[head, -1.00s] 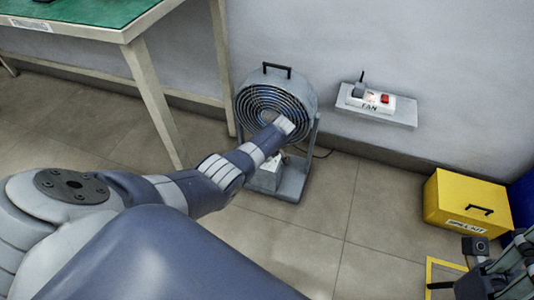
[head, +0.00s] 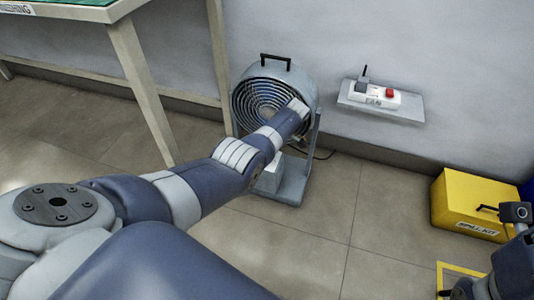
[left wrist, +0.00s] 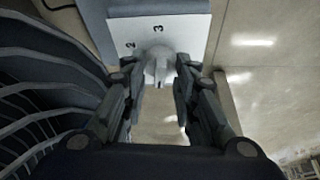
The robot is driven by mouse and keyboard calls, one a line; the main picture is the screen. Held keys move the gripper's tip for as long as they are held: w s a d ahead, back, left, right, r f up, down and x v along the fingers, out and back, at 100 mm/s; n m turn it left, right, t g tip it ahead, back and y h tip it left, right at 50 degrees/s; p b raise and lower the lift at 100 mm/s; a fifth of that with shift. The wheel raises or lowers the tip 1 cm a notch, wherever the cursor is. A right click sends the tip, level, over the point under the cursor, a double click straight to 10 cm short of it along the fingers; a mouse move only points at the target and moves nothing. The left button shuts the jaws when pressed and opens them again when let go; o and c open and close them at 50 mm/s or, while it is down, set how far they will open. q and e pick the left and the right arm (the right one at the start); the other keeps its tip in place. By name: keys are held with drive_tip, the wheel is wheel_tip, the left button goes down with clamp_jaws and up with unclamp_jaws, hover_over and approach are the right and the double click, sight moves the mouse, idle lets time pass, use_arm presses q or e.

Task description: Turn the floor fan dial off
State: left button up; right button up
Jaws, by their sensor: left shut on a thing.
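The floor fan (head: 252,98) stands on the floor against the wall, with a round grille and a top handle. Its white control box (head: 268,178) is low on its base, partly behind my left arm. In the left wrist view, the grey dial (left wrist: 158,66) sits on a white plate (left wrist: 190,32) marked 2 and 3; any other marks are hidden. My left gripper (left wrist: 157,72) is shut on the dial, one finger on each side. In the head view my forearm hides this gripper. My right gripper (head: 468,290) is only partly in view at the lower right corner.
A yellow box (head: 465,200) stands on the floor at right. A green-topped table (head: 125,10) is at left. Floor between fan and box is clear.

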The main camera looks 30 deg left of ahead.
use_arm(q)
drive_tip(key=shift+a, duration=0.1)
idle(0.3)
drive_tip(key=o, duration=0.7)
drive_tip(key=shift+r, duration=0.1)
drive_tip(key=shift+w+d+r, duration=0.15)
drive_tip(key=shift+d+r, duration=0.25)
drive_tip(key=shift+r, duration=0.2)
drive_tip(key=v, duration=1)
drive_tip(key=shift+r, duration=0.15)
